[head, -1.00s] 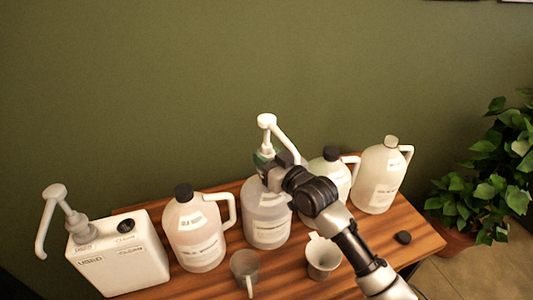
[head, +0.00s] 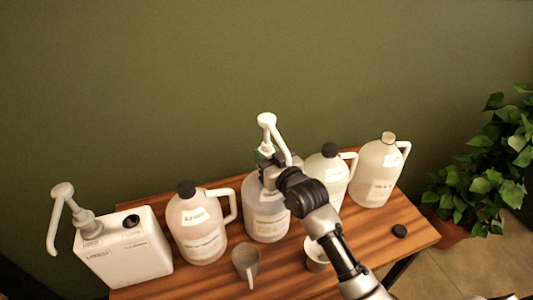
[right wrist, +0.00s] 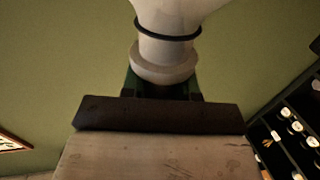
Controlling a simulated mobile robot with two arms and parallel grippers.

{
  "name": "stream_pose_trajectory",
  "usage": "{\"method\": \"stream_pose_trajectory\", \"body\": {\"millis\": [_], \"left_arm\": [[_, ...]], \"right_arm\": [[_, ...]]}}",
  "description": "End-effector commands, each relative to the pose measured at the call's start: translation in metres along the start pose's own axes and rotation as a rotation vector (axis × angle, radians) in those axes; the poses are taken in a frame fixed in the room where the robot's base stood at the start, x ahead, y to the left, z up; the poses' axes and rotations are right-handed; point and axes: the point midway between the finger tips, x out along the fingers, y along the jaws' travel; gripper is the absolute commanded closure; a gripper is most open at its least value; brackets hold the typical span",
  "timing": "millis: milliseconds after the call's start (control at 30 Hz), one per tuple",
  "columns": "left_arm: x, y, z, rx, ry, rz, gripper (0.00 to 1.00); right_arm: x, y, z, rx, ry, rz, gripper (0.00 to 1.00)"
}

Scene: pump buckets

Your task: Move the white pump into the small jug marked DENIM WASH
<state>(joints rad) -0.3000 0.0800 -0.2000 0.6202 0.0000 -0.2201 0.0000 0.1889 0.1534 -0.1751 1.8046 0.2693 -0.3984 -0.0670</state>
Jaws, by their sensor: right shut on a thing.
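My right gripper (head: 266,157) is shut on the white pump (head: 267,120) at its collar, above the middle jug (head: 266,215). The pump stands upright, its spout pointing down to the right. In the right wrist view, the pump's pale collar (right wrist: 165,60) with a dark ring rises above the gripper's dark edge. The gripper hides the middle jug's neck, so I cannot tell whether the pump's tube is inside it. The far-right jug (head: 377,175) has a pale neck with no black cap. The labels are too small to read, DENIM WASH included. My left gripper is not in view.
A black-capped jug (head: 331,172) stands behind my right arm, another (head: 197,225) at left. A square canister (head: 125,255) with its own pump (head: 75,215) stands far left. Two cups (head: 246,262) (head: 317,256) stand in front. A loose black cap (head: 400,231) lies at right.

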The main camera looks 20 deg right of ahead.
Motion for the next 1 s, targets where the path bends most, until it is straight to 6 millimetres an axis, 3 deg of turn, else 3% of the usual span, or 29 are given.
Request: {"method": "stream_pose_trajectory", "body": {"millis": [33,200,567,1000], "left_arm": [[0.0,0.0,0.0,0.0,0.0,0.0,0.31],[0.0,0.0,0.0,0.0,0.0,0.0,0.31],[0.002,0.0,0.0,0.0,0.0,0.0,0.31],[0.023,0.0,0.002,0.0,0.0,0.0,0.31]], "right_arm": [[0.0,0.0,-0.001,0.0,0.001,0.0,0.66],[0.0,0.0,-0.001,0.0,0.001,0.0,0.4],[-0.006,0.0,0.002,0.0,-0.002,0.0,0.4],[-0.085,0.0,0.003,-0.003,-0.001,-0.001,0.4]]}}
